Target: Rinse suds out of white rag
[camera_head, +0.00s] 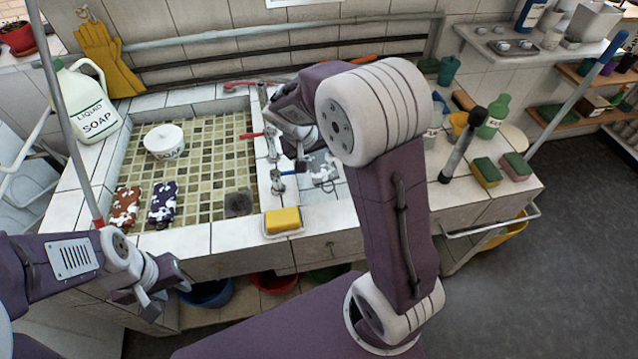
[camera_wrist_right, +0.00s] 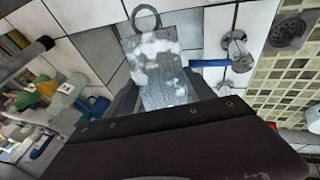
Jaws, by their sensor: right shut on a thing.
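The white rag (camera_wrist_right: 160,65), greyish with white suds patches, is between the fingers of my right gripper (camera_wrist_right: 165,95) in the right wrist view. That gripper is shut on it. In the head view the rag (camera_head: 322,168) shows over the tiled counter right of the taps, partly hidden by my right arm. A blue-handled tap (camera_head: 278,180) is just left of it; red-handled taps (camera_head: 250,136) stand further back. The tiled sink basin (camera_head: 215,150) is left of the taps. My left gripper (camera_head: 150,300) is open and empty in front of the sink's front wall.
A yellow sponge (camera_head: 283,221) sits on the front rim. A soap jug (camera_head: 85,105) stands left. Two sponges (camera_head: 487,172) and a green bottle (camera_head: 494,118) stand right.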

